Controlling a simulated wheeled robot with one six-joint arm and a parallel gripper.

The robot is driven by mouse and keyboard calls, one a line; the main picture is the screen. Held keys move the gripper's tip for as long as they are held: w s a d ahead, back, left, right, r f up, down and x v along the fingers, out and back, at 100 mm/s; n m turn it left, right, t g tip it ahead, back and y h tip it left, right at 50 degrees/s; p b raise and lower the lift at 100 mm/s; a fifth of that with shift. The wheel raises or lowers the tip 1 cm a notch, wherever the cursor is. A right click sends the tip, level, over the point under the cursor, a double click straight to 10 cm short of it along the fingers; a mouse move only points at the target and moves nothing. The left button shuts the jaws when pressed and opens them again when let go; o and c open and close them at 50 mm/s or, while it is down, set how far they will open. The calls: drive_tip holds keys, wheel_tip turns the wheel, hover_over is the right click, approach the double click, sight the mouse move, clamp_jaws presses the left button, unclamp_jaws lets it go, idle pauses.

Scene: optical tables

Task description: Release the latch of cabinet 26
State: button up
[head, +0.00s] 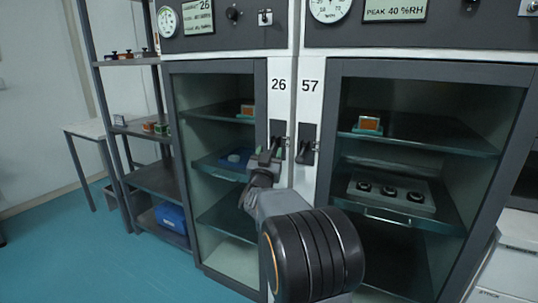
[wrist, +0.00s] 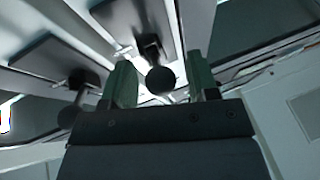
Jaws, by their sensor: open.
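Cabinet 26 (head: 280,92) is the left cabinet, with a dark-framed glass door that looks closed. Its latch (head: 279,131) is a dark plate and handle on the pale strip below the number 26. My gripper (head: 266,156) is at this latch in the head view and partly hides it. In the wrist view my gripper (wrist: 159,62) is open, with one green finger on each side of the latch's round black knob (wrist: 160,81). I cannot tell whether either finger touches the knob.
Cabinet 57 (head: 310,93) stands close on the right, its own latch (head: 306,141) beside cabinet 26's. That neighbouring knob also shows at left in the wrist view (wrist: 70,115). An open shelf rack (head: 150,180) stands left. The floor (head: 80,255) at left front is clear.

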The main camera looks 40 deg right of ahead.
sight(268, 151)
drive_tip(key=shift+c, duration=0.4)
